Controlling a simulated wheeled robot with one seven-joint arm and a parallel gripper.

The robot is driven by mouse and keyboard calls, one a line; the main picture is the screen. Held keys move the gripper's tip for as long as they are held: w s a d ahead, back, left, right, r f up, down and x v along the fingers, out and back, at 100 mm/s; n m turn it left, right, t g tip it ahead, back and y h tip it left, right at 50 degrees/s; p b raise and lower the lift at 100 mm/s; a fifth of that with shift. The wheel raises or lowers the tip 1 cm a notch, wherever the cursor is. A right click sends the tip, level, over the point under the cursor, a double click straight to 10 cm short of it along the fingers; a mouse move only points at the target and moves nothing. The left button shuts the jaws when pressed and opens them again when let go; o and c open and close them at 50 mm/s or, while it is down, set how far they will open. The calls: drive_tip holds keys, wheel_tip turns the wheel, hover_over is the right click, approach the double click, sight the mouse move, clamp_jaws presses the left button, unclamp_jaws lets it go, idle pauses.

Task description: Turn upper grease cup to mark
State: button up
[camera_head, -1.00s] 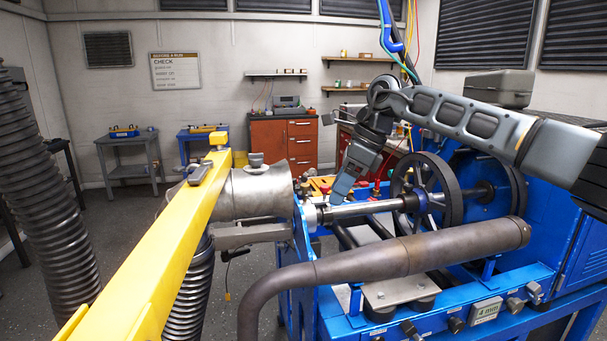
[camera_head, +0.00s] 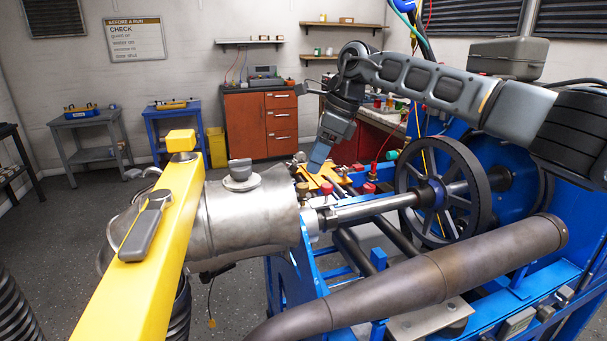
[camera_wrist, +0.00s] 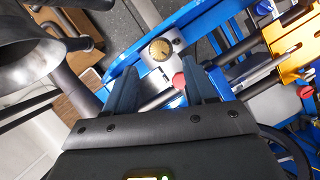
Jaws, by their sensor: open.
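A round brass cap with a dark, dial-like face (camera_wrist: 160,49) sits on a pale block in the wrist view; it looks like a grease cup. A small brass piece (camera_head: 303,190) at the shaft's left end in the head view may be the same cup. Which cup is the upper one, and its mark, I cannot make out. My gripper (camera_wrist: 157,76) is open and empty, its fingers pointing toward the brass cap, which lies beyond and between the tips. In the head view my gripper (camera_head: 316,164) hangs behind the shaft, near the cup; contact is not visible.
Red knobs (camera_wrist: 179,80) stand close to the fingers. A steel shaft (camera_head: 370,208) runs to a spoked flywheel (camera_head: 445,195) on the blue frame. A yellow beam (camera_head: 145,250), a metal housing (camera_head: 240,220) and a thick exhaust pipe (camera_head: 450,270) crowd the front and left.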

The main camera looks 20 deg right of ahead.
sight(303, 186)
drive_tip(key=shift+p+x, duration=0.6)
drive_tip(key=shift+x, duration=2.45)
clamp_jaws()
